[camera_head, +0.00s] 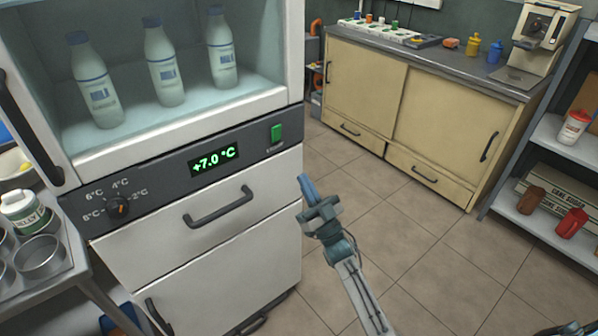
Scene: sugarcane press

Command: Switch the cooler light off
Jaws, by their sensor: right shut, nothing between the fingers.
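The white cooler (225,240) stands at the left with its lit shelf showing three milk bottles. Its dark control strip carries a green switch (276,133) at the right end, which looks lit. My right gripper (306,187) is shut and empty. It points up toward the strip, below and to the right of the switch, and appears apart from it. My left gripper is not in view.
The strip also has a +7.0 °C display (213,161) and a temperature knob (118,208). A drawer handle (218,206) sticks out below. A metal cart with tins (38,256) stands at the left. A cream cabinet (440,125) is behind; the tiled floor between is clear.

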